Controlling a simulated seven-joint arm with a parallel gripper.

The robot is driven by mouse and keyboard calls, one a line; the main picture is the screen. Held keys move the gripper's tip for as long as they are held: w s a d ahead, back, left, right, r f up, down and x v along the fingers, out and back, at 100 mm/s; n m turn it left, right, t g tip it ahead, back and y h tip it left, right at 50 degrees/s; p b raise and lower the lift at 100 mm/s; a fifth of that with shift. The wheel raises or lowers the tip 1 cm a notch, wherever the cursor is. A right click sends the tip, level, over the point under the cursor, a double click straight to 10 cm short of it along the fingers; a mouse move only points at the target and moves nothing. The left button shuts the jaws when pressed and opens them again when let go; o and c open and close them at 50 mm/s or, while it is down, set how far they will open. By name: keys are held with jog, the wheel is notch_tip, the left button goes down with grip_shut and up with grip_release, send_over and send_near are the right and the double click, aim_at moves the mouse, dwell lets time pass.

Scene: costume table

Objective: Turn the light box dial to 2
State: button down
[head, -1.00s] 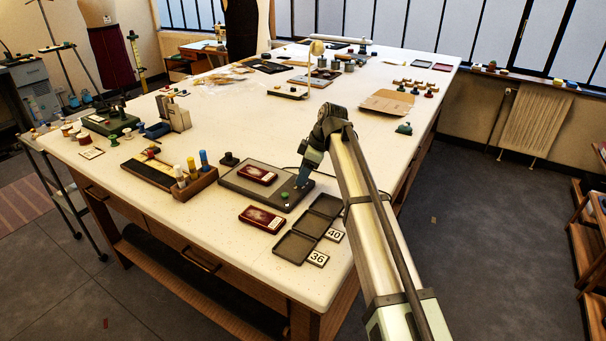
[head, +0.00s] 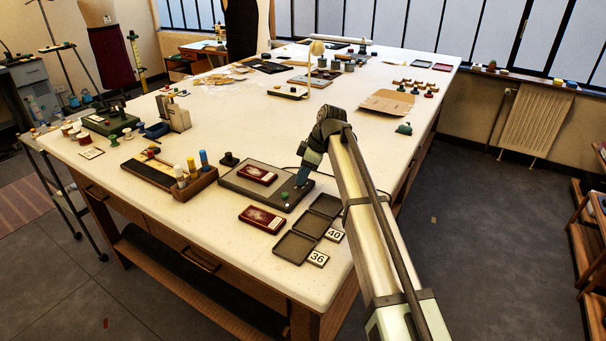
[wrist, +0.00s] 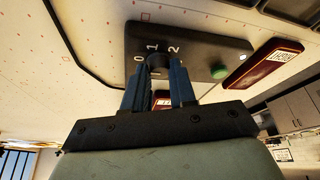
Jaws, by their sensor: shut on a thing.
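The light box (head: 232,181) is a flat grey panel near the front of the table. Its front strip shows in the wrist view (wrist: 205,48), with the marks 0, 1 and 2 around a dark dial (wrist: 158,61). My gripper (wrist: 159,70) reaches down to the dial, with a blue finger on each side, and is shut on it. In the head view my gripper (head: 302,180) covers the dial at the panel's right end. The dial's pointer is hidden, so I cannot tell its setting. A green button (wrist: 219,72) sits beside the dial.
A dark red tin (head: 257,175) lies on the light box; another (head: 262,218) lies on the table in front. Open dark trays (head: 295,247) with cards 40 and 36 are near the front edge. A wooden rack (head: 196,184) with bottles stands to the left.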

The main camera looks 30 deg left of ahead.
jog(key=shift+s+m, duration=0.1)
jog(key=shift+m, duration=0.2)
jog(key=m, duration=0.1)
jog(key=m+t, duration=0.1)
jog(key=m, duration=0.1)
jog(key=m+t, duration=0.1)
jog(key=shift+s+y, duration=0.25)
jog(key=shift+y, duration=0.05)
jog(key=m, duration=0.2)
jog(key=m+t, duration=0.1)
jog(key=m, duration=0.1)
jog(key=m+t, duration=0.1)
jog(key=m, duration=0.1)
jog(key=shift+s+a+m+h, duration=0.1)
jog(key=shift+s+m+h, duration=0.15)
jog(key=shift+m+h, duration=0.15)
jog(key=m, duration=0.2)
jog(key=m+t+h, duration=0.1)
jog(key=m, duration=0.1)
jog(key=m+h, duration=0.1)
jog(key=m, duration=0.1)
jog(key=shift+s+a+t, duration=0.1)
jog(key=shift+a+t, duration=0.2)
jog(key=shift+t, duration=0.1)
jog(key=m+h, duration=0.1)
jog(key=m, duration=0.2)
jog(key=m+h, duration=0.1)
jog(key=m, duration=0.2)
jog(key=shift+a, duration=0.2)
jog(key=shift+m, duration=0.3)
